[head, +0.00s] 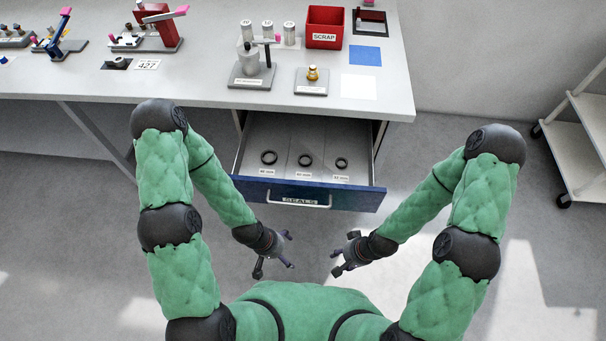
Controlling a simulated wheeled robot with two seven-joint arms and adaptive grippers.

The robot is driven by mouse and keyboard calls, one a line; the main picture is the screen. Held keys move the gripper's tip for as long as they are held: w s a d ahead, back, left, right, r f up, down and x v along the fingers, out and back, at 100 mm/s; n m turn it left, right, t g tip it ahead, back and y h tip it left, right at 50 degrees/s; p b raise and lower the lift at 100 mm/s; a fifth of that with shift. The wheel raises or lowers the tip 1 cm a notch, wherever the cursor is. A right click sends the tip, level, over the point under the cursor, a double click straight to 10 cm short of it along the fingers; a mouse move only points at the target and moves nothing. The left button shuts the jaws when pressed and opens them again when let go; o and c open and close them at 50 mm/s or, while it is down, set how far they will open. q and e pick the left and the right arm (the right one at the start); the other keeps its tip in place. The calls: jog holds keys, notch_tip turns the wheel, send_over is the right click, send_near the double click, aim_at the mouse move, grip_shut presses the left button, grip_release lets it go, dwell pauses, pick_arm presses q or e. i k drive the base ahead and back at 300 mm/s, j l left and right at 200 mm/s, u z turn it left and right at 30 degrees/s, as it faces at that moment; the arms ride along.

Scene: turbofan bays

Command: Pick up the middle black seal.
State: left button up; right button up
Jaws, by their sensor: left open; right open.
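Three black ring seals lie in the open drawer, each in its own compartment with a white label in front. The middle black seal (305,160) lies between the left seal (269,157) and the smaller right seal (341,163). The blue-fronted drawer (345,198) is pulled out under the bench and its label reads SEALS. My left gripper (273,268) is open and empty, in front of the drawer and below its handle. My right gripper (342,261) is open and empty, also in front of the drawer. Both are apart from the seals.
The white bench (200,85) spans the back above the drawer. On it stand a red SCRAP bin (325,27), a grey fixture (251,70), a small plate with a brass part (312,78) and a blue square (365,55). A white cart (580,140) stands at right.

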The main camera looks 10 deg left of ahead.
aim_at(302, 155)
jog(key=l+u, duration=0.15)
jog(key=l, duration=0.25)
jog(key=k+l+u, duration=0.1)
jog(key=l, duration=0.35)
jog(key=l+u, duration=0.15)
jog(key=l, duration=0.25)
jog(key=k+l+u, duration=0.15)
jog(key=l, duration=0.25)
jog(key=k+l+u, duration=0.1)
jog(key=l, duration=0.3)
